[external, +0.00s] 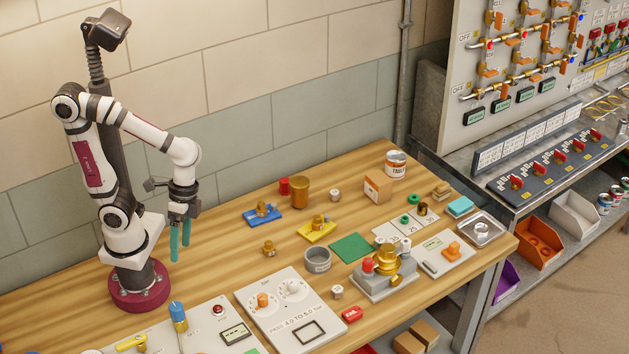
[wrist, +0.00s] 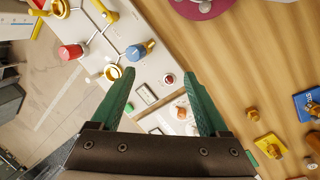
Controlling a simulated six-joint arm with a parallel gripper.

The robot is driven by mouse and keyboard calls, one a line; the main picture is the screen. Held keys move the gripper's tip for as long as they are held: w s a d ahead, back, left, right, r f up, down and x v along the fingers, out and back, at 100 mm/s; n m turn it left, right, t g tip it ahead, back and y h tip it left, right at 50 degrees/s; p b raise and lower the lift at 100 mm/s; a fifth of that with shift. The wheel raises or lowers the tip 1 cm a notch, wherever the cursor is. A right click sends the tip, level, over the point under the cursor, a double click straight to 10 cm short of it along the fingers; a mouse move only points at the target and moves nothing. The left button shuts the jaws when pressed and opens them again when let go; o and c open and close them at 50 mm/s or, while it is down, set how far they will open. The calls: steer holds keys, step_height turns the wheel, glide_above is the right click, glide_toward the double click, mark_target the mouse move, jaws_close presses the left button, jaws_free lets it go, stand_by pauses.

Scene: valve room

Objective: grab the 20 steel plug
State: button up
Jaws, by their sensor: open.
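Several small steel-coloured fittings show in the external view. One (external: 335,195) stands at the back, right of a brass cup. Another (external: 337,292) lies near the front, beside the white gauge panel. A third (external: 481,230) sits in a square metal tray. I cannot read a 20 on any of them, so I cannot tell which is the 20 steel plug. My gripper (external: 180,243) hangs fingers-down above the left part of the table, well left of all three. In the wrist view its green fingers (wrist: 158,76) are apart with nothing between them.
The white gauge panel (external: 270,325) lies at the front. Brass fittings sit on a blue plate (external: 262,216) and a yellow plate (external: 316,231). A grey ring (external: 317,260) and a brass valve block (external: 384,285) stand mid-table. Bare wood lies below my gripper.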

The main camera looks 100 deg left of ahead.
steer(key=w+f+n+t+h, duration=0.1)
steer(key=w+n+t+h, duration=0.5)
steer(key=w+n, duration=1)
steer(key=n+t+y, duration=0.9)
steer(key=n, duration=1.1)
glide_toward(379, 244)
steer(key=w+f, duration=0.1)
steer(key=w+a+f, duration=0.1)
steer(key=shift+w+a+f+n, duration=0.1)
steer(key=shift+a+f+n, duration=0.15)
steer(key=shift+f+n, duration=0.05)
steer(key=x, duration=0.5)
steer(key=shift+w+r, duration=0.1)
steer(key=shift+w, duration=0.35)
jaws_close()
